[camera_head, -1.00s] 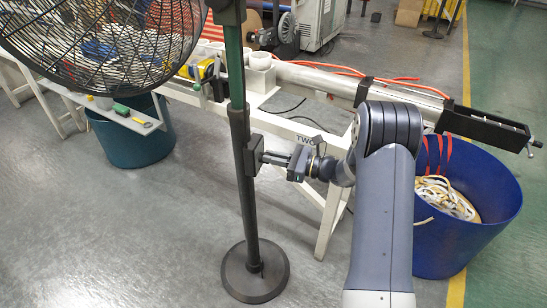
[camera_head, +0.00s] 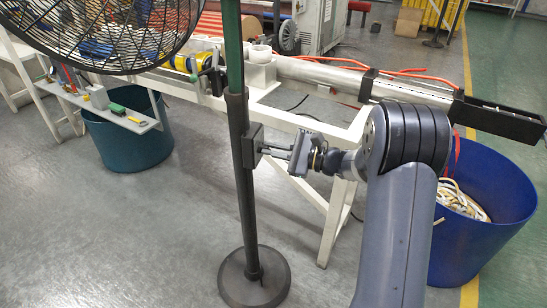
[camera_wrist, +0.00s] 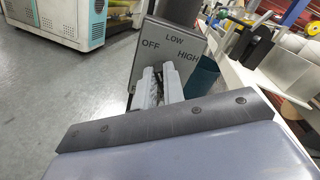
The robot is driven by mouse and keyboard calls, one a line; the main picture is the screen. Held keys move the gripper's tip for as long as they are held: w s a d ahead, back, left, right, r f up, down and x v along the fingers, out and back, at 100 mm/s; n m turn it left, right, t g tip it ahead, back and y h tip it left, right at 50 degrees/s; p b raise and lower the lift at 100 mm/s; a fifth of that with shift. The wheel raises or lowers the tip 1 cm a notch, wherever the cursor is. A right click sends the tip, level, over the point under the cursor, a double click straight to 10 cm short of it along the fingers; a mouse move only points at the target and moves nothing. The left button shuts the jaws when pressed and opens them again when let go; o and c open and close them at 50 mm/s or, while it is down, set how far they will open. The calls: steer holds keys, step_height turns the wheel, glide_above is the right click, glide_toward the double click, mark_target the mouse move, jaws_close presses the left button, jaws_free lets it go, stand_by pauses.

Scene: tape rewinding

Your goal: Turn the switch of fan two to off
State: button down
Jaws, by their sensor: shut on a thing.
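The fan stands on a dark pole (camera_head: 242,190) with a round base (camera_head: 254,276), and its caged head (camera_head: 100,32) is at upper left. Its grey switch box (camera_head: 252,146) is fixed on the pole. In the wrist view, the switch panel (camera_wrist: 177,44) shows OFF at left, LOW at top and HIGH at right. My gripper (camera_head: 266,149) reaches the box from the right. I cannot read the knob's setting.
A white work table (camera_head: 285,118) with a long metal tube (camera_head: 320,76) stands behind the pole. A blue bin (camera_head: 500,220) holding rope is right of my arm. A teal bin (camera_head: 128,142) is at left. The floor around the fan base is clear.

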steer(key=shift+f+n+b, duration=0.15)
steer(key=shift+n+b, duration=0.35)
steer(key=c, duration=1.5)
jaws_free()
steer(key=p+v, duration=0.1)
steer(key=v, duration=1)
steer(key=shift+w+a, duration=0.1)
steer(key=shift+a, duration=0.05)
